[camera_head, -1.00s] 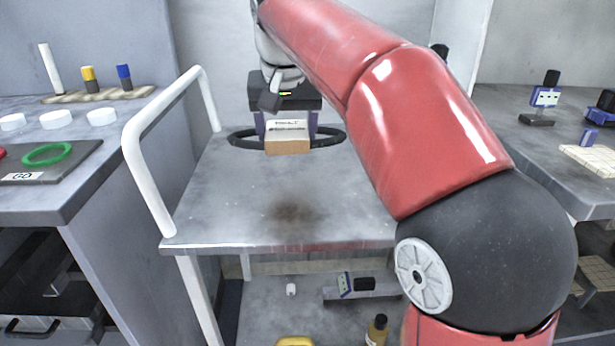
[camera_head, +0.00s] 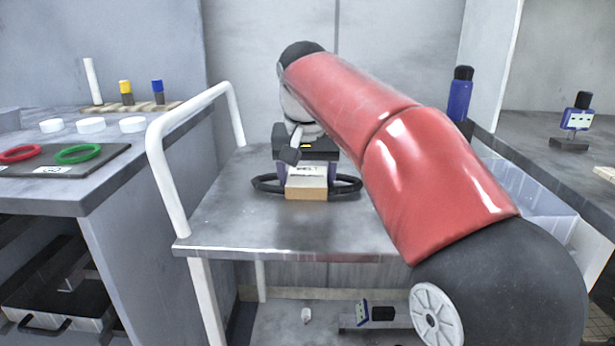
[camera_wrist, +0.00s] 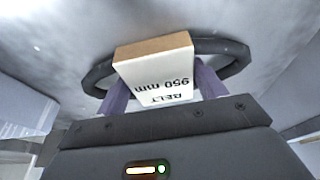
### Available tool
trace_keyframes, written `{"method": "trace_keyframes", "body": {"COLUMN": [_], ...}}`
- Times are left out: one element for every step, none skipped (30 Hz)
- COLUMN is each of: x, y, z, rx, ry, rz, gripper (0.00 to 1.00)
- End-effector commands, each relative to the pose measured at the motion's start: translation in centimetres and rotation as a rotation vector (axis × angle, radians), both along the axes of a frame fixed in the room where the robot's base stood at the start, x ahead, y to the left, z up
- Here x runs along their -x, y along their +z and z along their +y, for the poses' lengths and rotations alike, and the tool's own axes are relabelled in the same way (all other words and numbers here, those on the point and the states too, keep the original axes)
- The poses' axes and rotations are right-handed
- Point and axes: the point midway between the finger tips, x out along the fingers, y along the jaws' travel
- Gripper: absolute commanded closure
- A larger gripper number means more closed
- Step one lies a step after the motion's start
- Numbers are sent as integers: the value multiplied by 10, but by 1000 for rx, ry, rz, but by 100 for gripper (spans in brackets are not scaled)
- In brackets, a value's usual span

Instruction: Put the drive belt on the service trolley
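The drive belt (camera_head: 266,184) is a black ring with a white-and-tan block marked BELT 950 mm (camera_head: 306,192) at its near side. It is over the middle of the grey top of the service trolley (camera_head: 240,228), low, with a shadow close beneath. I cannot tell whether it touches the top. My gripper (camera_head: 307,176) is above it, its purple fingers on both sides of the block. The wrist view shows the belt (camera_wrist: 245,58) and my gripper (camera_wrist: 160,92) shut on its block. My arm crosses the trolley's right side.
The trolley's white handle (camera_head: 160,180) rises at its left. A bench on the left holds a dark mat (camera_head: 110,160) with red and green rings (camera_head: 78,154), and white discs. A blue bottle (camera_head: 460,95) and another bench (camera_head: 540,155) stand right. The trolley's front top is clear.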

Motion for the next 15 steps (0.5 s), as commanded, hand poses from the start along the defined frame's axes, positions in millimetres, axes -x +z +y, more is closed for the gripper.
{"method": "trace_keyframes", "body": {"x": [0, 0, 0, 0, 0, 0, 0, 0, 0, 0, 0, 0, 0, 0, 1], "y": [0, 0, 0, 0, 0, 0, 0, 0, 0, 0, 0, 1, 2, 4, 7], "z": [0, 0, 0, 0, 0, 0, 0, 0, 0, 0, 0, 0, 0, 0, 0], "rx": [1, 1, 1, 1, 1, 1, 1, 1, 1, 1, 0, 0, 0, 0, 0], "ry": [0, 0, 0, 0, 0, 0, 0, 0, 0, 0, 0, 0, 0, 0, 0], "rz": [0, 0, 0, 0, 0, 0, 0, 0, 0, 0, 0, 0, 0, 0, -2], "gripper": [23, 19, 14, 10, 10, 10, 10, 10, 10, 10, 10, 10, 10, 10, 10]}}
